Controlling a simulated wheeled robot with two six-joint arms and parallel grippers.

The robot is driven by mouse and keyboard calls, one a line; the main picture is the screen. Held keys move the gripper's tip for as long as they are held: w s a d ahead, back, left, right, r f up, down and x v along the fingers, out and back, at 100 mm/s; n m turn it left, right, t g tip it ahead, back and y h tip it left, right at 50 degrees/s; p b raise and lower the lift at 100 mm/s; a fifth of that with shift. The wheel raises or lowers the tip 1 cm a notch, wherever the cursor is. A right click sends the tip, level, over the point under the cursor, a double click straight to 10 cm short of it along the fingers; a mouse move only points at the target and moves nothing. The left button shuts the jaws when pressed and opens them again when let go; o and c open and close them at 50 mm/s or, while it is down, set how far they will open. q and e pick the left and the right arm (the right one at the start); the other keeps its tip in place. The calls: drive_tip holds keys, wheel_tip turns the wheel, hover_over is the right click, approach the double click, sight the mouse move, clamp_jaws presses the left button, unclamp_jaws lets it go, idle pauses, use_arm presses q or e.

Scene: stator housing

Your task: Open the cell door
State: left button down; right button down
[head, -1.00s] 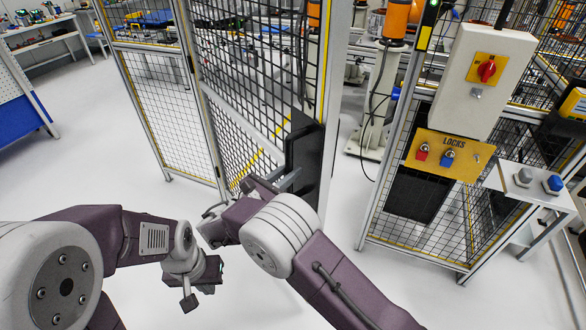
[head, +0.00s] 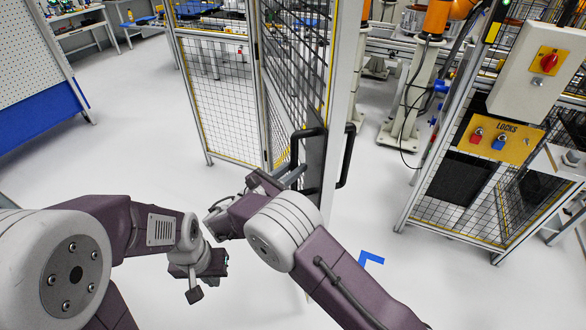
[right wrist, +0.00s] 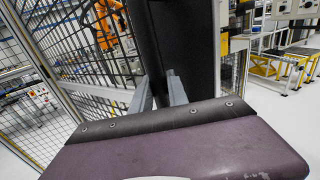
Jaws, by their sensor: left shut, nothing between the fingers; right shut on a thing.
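The cell door (head: 290,75) is a mesh panel in a metal frame, seen nearly edge-on in the head view. It stands ajar, with a wide gap between its free edge and the fence at right. A black bar handle (head: 294,152) is on its near face; another handle shows on the far face. My right gripper (head: 292,178) is shut on the near handle. In the right wrist view its fingers (right wrist: 160,92) flank the black handle (right wrist: 148,40). My left gripper (head: 212,272) is shut and empty, low and left of the door, apart from it.
A control box (head: 535,75) with a red switch and a yellow LOCKS panel (head: 500,138) hang on the right fence. An orange and white robot (head: 432,60) stands inside the cell. A blue floor mark (head: 370,258) lies right of my right arm. Floor at left is clear.

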drive_tip(key=shift+a+r, duration=0.15)
drive_tip(key=shift+a, duration=0.1)
drive_tip(key=c, duration=1.3)
unclamp_jaws()
